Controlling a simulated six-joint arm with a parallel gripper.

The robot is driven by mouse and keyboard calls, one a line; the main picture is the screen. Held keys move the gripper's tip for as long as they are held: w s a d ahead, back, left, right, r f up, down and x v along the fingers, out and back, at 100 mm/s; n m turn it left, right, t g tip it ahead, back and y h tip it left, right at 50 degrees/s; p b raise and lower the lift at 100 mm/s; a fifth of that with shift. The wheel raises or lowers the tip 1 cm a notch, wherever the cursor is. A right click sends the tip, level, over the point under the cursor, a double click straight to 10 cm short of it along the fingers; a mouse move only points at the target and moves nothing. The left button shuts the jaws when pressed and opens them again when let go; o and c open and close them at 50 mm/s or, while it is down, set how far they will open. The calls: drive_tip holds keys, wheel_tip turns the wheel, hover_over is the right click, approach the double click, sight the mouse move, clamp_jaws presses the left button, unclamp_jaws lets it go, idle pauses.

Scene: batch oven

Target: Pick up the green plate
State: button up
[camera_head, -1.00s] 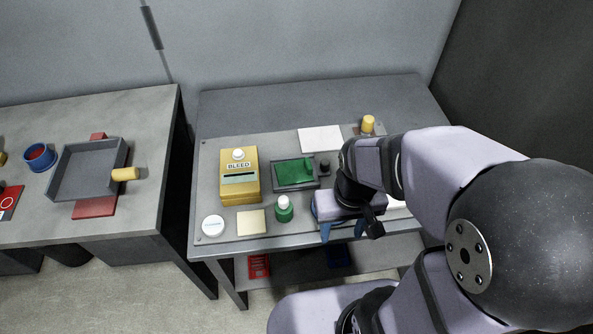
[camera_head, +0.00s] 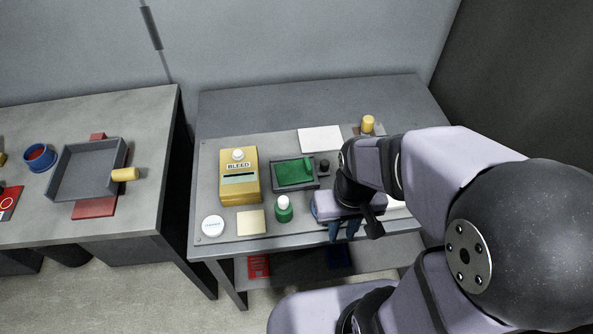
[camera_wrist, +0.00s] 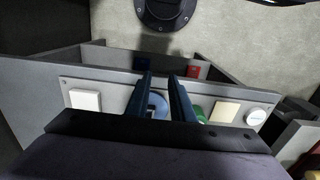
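The green plate (camera_head: 290,174), with a raised green grip at its right, lies in a dark shallow tray (camera_head: 276,187) on the right-hand bench. My gripper (camera_head: 343,232) is at the bench's front edge, to the right of and nearer than the plate, and apart from it. Its two blue fingers are partly spread, with a gap between them and nothing visibly held. They also show apart in the wrist view (camera_wrist: 158,82). I cannot make out the plate in the wrist view.
Near the plate stand a yellow BLEED box (camera_head: 240,190), a green bottle (camera_head: 283,210) and a black knob (camera_head: 324,165). A blue round thing (camera_wrist: 157,105) lies behind my fingers in the wrist view. A grey pan (camera_head: 85,170) sits on the left bench, across a gap.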

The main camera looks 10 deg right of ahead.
drive_tip(key=w+f+t+p, duration=0.1)
drive_tip(key=w, duration=0.2)
drive_tip(key=w+f+t, duration=0.1)
drive_tip(key=w, duration=0.3)
drive_tip(key=w+f+t+p, duration=0.1)
drive_tip(key=w+f+t, duration=0.1)
drive_tip(key=w, duration=0.2)
drive_tip(key=shift+d+f+p, duration=0.1)
drive_tip(key=shift+d+p, duration=0.25)
drive_tip(key=w+t, duration=0.1)
drive_tip(key=w, duration=0.1)
drive_tip(key=w+f+t+p, duration=0.1)
drive_tip(key=w+t, duration=0.1)
drive_tip(key=w+a+f+t+p, duration=0.1)
drive_tip(key=w, duration=0.1)
drive_tip(key=shift+w+f+n, duration=0.15)
drive_tip(key=shift+f+n, duration=0.05)
drive_tip(key=shift+n, duration=0.2)
drive_tip(key=shift+w+a+f+t+y, duration=0.15)
drive_tip(key=shift+w+a+t+y, duration=0.25)
drive_tip(key=shift+t, duration=0.6)
drive_tip(key=shift+a+t+p, duration=0.15)
drive_tip(key=shift+t+p, duration=0.25)
drive_tip(key=shift+s+a+r+t, duration=0.15)
drive_tip(key=shift+r+t, duration=0.2)
drive_tip(key=shift+t, duration=0.35)
drive_tip(key=shift+s+a+r+t+y+p, duration=0.1)
drive_tip(key=shift+s+r+t+y+p, duration=0.1)
drive_tip(key=shift+r+t+y+p, duration=0.3)
